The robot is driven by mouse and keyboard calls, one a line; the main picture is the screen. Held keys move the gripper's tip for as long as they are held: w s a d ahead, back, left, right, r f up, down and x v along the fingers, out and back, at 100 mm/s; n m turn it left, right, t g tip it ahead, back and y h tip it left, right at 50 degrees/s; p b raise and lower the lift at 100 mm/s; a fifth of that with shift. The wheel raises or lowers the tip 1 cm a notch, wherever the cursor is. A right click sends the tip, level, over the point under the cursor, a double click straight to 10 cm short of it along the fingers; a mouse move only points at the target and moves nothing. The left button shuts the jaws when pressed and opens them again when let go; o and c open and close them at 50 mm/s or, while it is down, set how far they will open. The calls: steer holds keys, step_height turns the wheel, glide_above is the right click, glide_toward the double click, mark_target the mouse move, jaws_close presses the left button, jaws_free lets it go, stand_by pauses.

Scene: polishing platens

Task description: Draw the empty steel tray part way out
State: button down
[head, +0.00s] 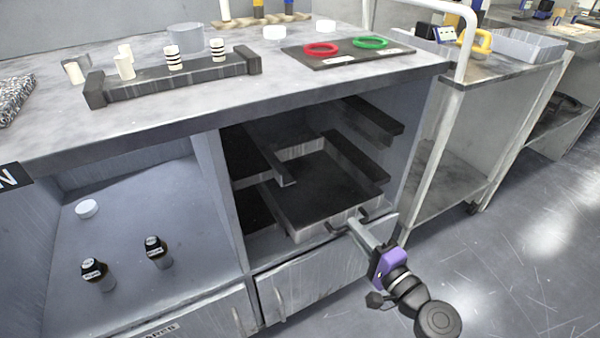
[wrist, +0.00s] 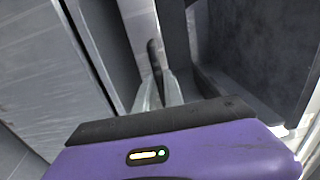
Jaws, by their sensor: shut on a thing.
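The steel tray (head: 325,229) sits in the open bay under the bench, on rails, with its front edge near the bay's mouth. Its dark inside looks empty. My gripper (head: 350,222) reaches in from the lower right and is shut at the tray's front, on what looks like its dark handle. In the wrist view the two pale fingers of my gripper (wrist: 158,92) are close together around a dark handle (wrist: 154,55). The tray's front wall (wrist: 143,30) is seen close up there. The fingertips are partly hidden.
Side rails (head: 372,118) line the bay above the tray. A cupboard door (head: 325,272) lies below it. Two dark bottles (head: 157,252) stand in the left bay. A trolley (head: 470,130) stands to the right, with open floor in front of it.

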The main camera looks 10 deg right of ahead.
steer(key=shift+v, duration=2.7)
steer(key=c, duration=1.4)
jaws_free()
steer(key=shift+o, duration=0.2)
steer(key=shift+f, duration=0.1)
